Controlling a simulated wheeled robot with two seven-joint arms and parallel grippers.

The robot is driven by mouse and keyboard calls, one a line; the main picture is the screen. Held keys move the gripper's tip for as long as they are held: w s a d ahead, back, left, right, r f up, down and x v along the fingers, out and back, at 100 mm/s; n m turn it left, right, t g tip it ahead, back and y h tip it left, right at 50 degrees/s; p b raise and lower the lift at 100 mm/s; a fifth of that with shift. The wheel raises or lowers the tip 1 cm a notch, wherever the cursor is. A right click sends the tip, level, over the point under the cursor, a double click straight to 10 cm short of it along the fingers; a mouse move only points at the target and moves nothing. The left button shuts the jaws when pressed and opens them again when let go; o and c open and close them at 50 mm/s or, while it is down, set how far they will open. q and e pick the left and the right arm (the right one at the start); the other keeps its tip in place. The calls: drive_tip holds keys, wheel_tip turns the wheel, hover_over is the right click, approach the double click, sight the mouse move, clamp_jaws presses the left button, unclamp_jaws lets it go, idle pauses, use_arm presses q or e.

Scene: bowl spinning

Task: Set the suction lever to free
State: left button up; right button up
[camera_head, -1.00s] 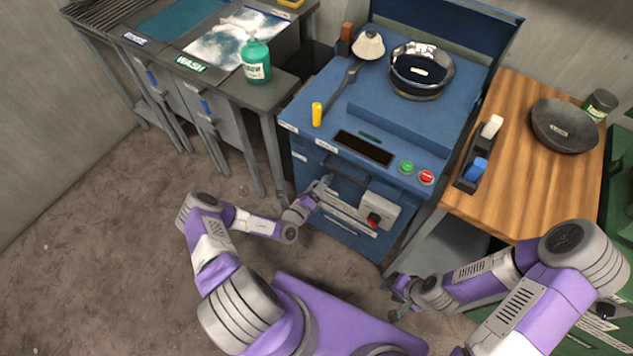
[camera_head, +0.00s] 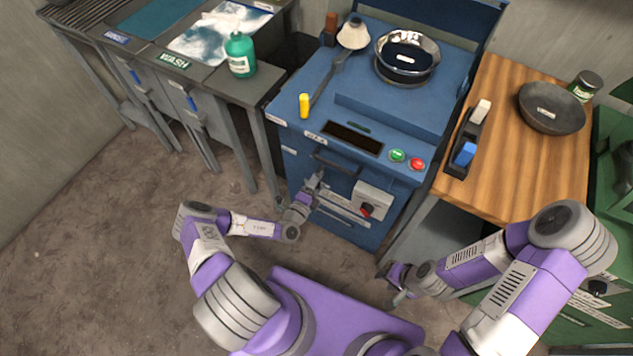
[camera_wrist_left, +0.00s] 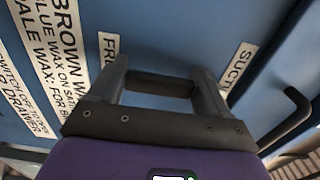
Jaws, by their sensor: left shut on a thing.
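The blue machine (camera_head: 330,215) stands in front of me, and my left gripper (camera_head: 316,179) is at its front face, below the worktop. In the left wrist view, my left gripper (camera_wrist_left: 162,82) has its two fingers on either side of a dark bar (camera_wrist_left: 158,87), which appears to be the suction lever. It is shut on this bar. A label starting "FRE" (camera_wrist_left: 108,48) lies by the left finger and a label starting "SUCT" (camera_wrist_left: 238,65) by the right finger. The lever is too small to make out in the head view. My right gripper (camera_head: 391,284) hangs low, away from the machine; its fingers are unclear.
A black handle (camera_head: 334,163) and a grey box with a red knob (camera_head: 367,209) are close to my left gripper. A metal bowl (camera_head: 407,58) sits on the machine. A wooden table (camera_head: 500,180) stands right, and the wash bench (camera_head: 225,85) left. Floor is open at left.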

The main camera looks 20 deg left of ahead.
use_arm(q)
drive_tip(key=shift+d+f, duration=0.1)
drive_tip(key=o, duration=1.4)
drive_tip(key=s, duration=0.2)
drive_tip(key=s+p, duration=0.1)
drive_tip(key=s, duration=0.2)
drive_tip(key=s+a, duration=0.1)
drive_tip(key=s, duration=0.1)
drive_tip(key=shift+s+p, duration=0.3)
drive_tip(key=shift+p, duration=0.05)
drive_tip(key=shift+d, duration=0.1)
